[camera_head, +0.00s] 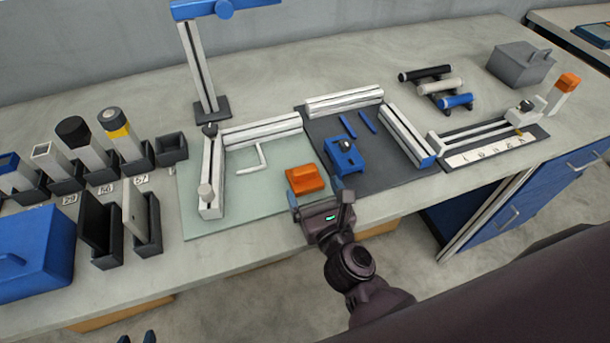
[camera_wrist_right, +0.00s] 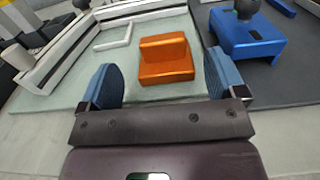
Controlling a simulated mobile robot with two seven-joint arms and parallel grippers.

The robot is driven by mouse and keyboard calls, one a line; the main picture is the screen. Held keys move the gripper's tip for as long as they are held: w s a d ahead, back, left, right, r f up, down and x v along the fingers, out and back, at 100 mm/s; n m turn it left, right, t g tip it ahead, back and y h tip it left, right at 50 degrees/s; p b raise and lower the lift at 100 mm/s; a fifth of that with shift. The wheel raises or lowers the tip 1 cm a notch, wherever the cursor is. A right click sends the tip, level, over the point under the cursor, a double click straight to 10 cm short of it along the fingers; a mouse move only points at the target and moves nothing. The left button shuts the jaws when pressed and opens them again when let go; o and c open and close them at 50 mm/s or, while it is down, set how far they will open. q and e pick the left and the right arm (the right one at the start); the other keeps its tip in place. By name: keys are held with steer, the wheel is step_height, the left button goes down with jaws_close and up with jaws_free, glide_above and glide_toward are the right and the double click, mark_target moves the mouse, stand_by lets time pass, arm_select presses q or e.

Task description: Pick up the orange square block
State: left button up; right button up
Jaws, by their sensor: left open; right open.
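The orange block (camera_head: 306,179) lies on the pale green mat (camera_head: 247,214), near the mat's right edge; it has a raised back part. In the right wrist view the orange block (camera_wrist_right: 166,58) stands ahead of my right gripper (camera_wrist_right: 165,85), between the lines of its two blue-padded fingers but beyond them. My right gripper (camera_head: 319,196) is open and empty, just in front of the block at the table's front edge. My left gripper (camera_head: 139,338) shows only as fingertips at the bottom edge of the head view, open and away from the block.
A blue fixture (camera_head: 346,158) on the dark mat (camera_head: 390,172) stands close to the right of the block. A white bent rod (camera_head: 256,162) and white rails (camera_head: 261,132) lie behind and left. Holders with upright items and a blue box (camera_head: 32,255) fill the left side.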

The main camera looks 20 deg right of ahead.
mark_target(306, 174)
steer(key=shift+w, duration=2.3)
steer(key=c, duration=1.2)
